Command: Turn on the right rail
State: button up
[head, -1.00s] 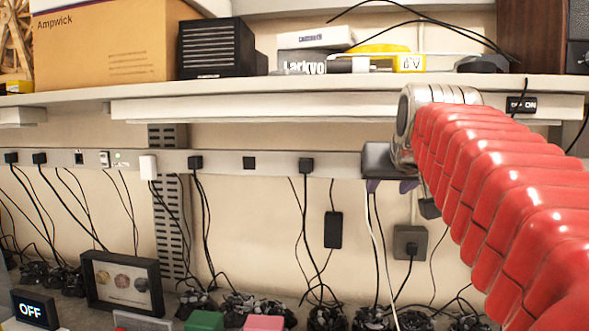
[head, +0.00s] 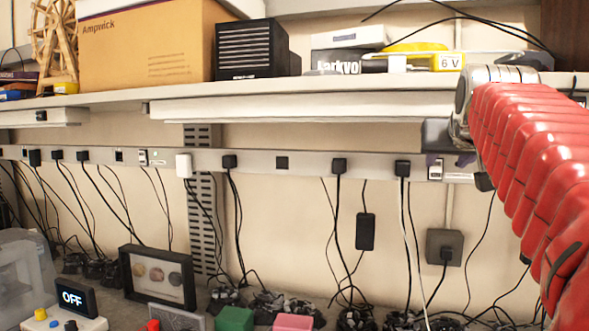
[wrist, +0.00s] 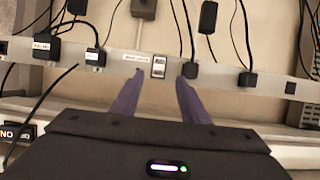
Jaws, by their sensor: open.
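A grey power rail (head: 310,165) runs along the wall under the shelf. Its small white switch (head: 435,169) shows at the right, and in the wrist view the switch (wrist: 158,67) sits beside a white label (wrist: 136,57). My gripper (head: 449,160) is open and empty, in front of the rail at the switch. In the wrist view the two purple fingers of my gripper (wrist: 163,76) lie either side of the switch, just short of it in the picture. I cannot tell whether they touch the rail. The switch's position is too small to read.
Black plugs (head: 402,168) sit in the rail close to the switch, with cables hanging down. A second switch (head: 143,157) with a small green light is further left. The shelf edge (head: 300,106) runs above. A wall socket (head: 444,246) is below. An OFF display (head: 72,298) stands front left.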

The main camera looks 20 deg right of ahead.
aim_at(435, 175)
jog(key=x, duration=1.1)
grip_shut()
dwell(0.3)
jog(key=shift+f+t+h, duration=0.45)
jog(key=shift+t+h, duration=0.35)
jog(key=shift+t, duration=0.4)
grip_release()
